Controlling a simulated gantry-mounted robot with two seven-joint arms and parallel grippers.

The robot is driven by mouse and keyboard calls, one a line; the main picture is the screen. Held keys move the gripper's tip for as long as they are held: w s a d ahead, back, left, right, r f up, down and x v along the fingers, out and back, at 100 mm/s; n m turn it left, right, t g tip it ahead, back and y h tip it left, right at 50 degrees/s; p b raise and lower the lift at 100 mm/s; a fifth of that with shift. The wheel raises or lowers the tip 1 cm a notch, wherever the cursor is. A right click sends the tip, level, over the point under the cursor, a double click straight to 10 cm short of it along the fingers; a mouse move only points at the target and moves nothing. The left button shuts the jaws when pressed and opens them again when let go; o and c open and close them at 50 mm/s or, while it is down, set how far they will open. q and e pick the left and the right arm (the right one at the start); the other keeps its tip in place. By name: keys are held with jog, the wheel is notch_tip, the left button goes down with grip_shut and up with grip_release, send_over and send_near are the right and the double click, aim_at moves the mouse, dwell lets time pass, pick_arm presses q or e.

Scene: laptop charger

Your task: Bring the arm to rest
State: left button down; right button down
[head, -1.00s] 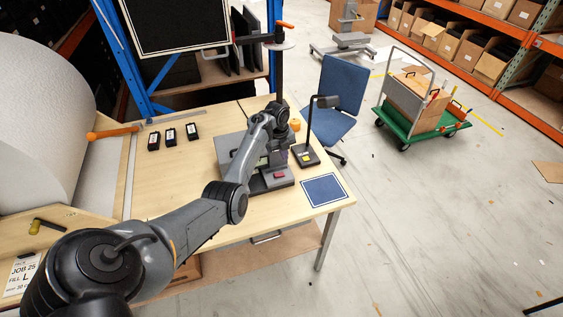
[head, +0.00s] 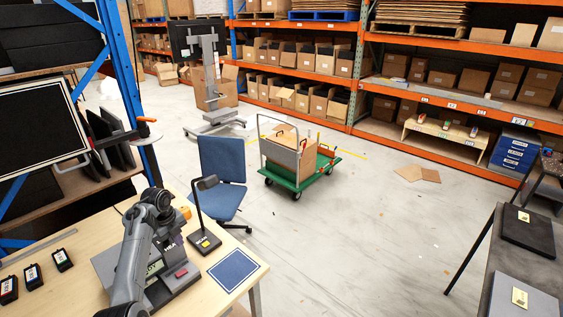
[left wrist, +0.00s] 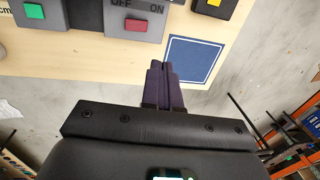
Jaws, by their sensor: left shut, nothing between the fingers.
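My left arm reaches over the wooden workbench (head: 60,285). My left gripper (head: 178,241) is mostly hidden behind its own wrist, beside the grey bench unit (head: 170,291). In the left wrist view its two dark purple fingers (left wrist: 165,72) are together with nothing between them. They point towards the bench unit with its red ON/OFF switch (left wrist: 137,26) and overlap the edge of a blue square mat (left wrist: 197,59). I cannot tell its exact height above the bench. My right gripper is in neither view.
A black lamp-like stand (head: 204,241) is beside the grey unit. A blue chair (head: 222,163) is behind the bench. A green cart (head: 301,178) stands on open floor. Flat dark devices (head: 527,232) lie on a table at right. Several small black boxes (head: 33,276) are on the bench.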

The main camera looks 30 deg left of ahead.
pick_arm(q)
jog(key=s+d+f+n+y, duration=0.1)
jog(key=s+d+f+n, duration=0.35)
jog(key=d, duration=0.45)
jog(key=s+d+f+n+y, duration=0.1)
jog(key=s+d+f+n, duration=0.3)
jog(key=d, duration=0.5)
jog(key=s+d+f+n+y, duration=0.1)
jog(key=s+d+f+n, duration=0.15)
jog(key=s+d, duration=0.55)
jog(key=s+d+r+n+t+h, duration=0.1)
jog(key=s+d+r+n, duration=0.2)
jog(key=s+d, duration=0.35)
jog(key=s+d+r+n+t+h, duration=0.1)
jog(key=s+d+r+n+h, duration=0.15)
jog(key=d, duration=0.75)
notch_tip(320, 180, up, 12)
jog(key=n+p, duration=0.1)
jog(key=p, duration=1.1)
jog(key=shift+s+d, duration=0.25)
jog(key=shift+d, duration=0.05)
jog(key=shift+y, duration=0.25)
